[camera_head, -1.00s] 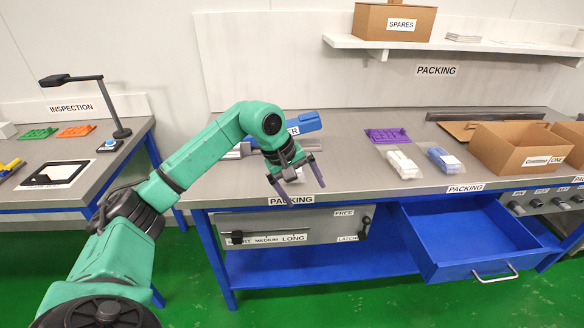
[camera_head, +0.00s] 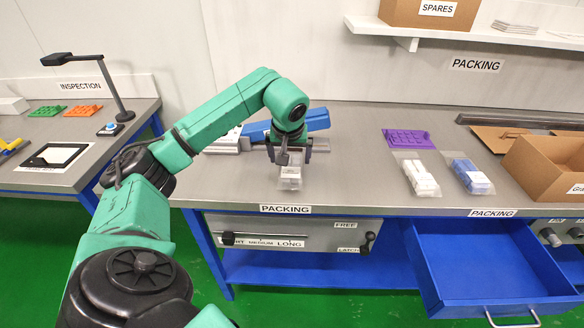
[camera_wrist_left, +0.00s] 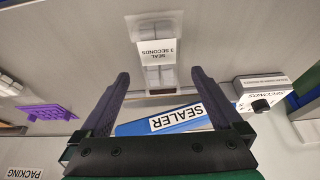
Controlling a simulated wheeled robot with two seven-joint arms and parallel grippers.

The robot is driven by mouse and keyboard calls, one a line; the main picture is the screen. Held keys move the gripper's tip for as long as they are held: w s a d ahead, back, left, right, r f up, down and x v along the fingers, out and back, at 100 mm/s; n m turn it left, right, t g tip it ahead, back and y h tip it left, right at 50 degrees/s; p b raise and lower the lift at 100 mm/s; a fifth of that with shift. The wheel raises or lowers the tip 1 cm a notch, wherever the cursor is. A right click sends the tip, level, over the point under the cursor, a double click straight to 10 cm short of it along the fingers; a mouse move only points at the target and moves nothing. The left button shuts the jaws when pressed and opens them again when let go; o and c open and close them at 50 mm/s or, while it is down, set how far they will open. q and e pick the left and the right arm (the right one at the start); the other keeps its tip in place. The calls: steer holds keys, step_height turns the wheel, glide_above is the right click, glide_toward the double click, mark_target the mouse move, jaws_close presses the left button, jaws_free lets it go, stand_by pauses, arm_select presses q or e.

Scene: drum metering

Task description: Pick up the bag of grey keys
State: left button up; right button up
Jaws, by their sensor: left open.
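A clear bag with pale grey pieces (camera_head: 290,182) lies on the packing table near its front edge, partly hidden by my left gripper. Whether the fingertips touch the bag cannot be told. My right gripper is not in view.
The blue sealer (camera_head: 315,120) stands just behind the gripper. A cardboard box (camera_head: 552,168) stands farther right. A blue drawer (camera_head: 490,265) is open below.

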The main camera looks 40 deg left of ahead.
mark_target(291, 165)
arm_select(q)
steer(key=x, duration=0.2)
steer(key=p+x, duration=0.1)
steer(key=x, duration=0.2)
steer(key=w+x, duration=0.1)
steer(key=x, duration=0.1)
steer(key=shift+a+p, duration=0.2)
steer(key=shift+p, duration=0.2)
steer(key=shift+a+f, duration=0.15)
steer(key=shift+f, duration=0.2)
steer(key=shift+w, duration=0.15)
steer(key=c, duration=1.3)
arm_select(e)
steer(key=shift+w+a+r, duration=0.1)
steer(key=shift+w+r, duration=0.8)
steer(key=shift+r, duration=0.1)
arm_select(q)
steer(key=shift+r, duration=0.1)
